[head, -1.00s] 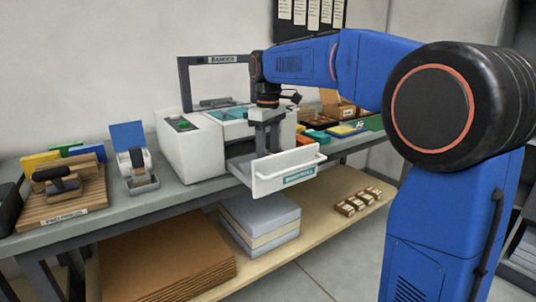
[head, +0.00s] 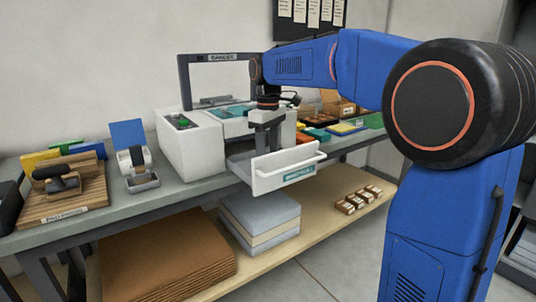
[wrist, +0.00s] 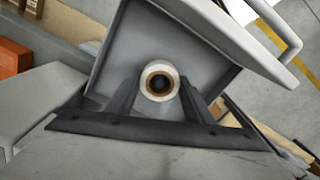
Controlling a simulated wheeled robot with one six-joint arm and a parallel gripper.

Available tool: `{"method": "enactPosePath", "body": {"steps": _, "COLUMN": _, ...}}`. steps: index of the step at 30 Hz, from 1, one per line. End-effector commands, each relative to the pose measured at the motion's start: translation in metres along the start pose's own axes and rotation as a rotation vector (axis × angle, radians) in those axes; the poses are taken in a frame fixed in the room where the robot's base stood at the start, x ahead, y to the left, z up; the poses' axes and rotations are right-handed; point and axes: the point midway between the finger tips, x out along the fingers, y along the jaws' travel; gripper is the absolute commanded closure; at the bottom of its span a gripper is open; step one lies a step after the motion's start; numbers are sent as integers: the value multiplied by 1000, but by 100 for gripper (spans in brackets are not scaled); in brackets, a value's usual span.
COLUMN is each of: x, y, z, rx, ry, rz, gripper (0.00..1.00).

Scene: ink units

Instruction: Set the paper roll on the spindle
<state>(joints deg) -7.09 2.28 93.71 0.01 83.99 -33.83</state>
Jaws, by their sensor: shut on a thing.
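My gripper (head: 267,137) points down over the pulled-out drawer (head: 288,171) of the white bander machine (head: 191,147). In the wrist view, the paper roll (wrist: 149,71), a small white ring with a brown core, sits between the two fingers of my gripper (wrist: 160,90), which are shut on it. The roll is seen end-on over the grey drawer floor (wrist: 190,45). The centre of its core is dark, and I cannot tell whether a spindle is inside it. In the head view the roll is hidden, and I cannot make out the spindle.
The drawer's walls and white front handle surround the gripper closely. The bander's frame (head: 183,82) rises behind. A tape dispenser (head: 139,170) and a wooden board (head: 62,197) stand to the left. Several coloured blocks and trays lie to the right. Stacked paper (head: 261,222) lies on the lower shelf.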

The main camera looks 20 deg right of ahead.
Motion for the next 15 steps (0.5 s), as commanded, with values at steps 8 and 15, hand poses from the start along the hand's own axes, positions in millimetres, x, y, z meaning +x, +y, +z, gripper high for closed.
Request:
{"method": "enactPosePath", "body": {"steps": 8, "x": 0, "y": 0, "z": 0, "rx": 0, "ry": 0, "rz": 0, "gripper": 45}}
{"method": "enactPosePath", "body": {"steps": 15, "x": -6, "y": 0, "z": 0, "rx": 0, "ry": 0, "rz": 0, "gripper": 45}}
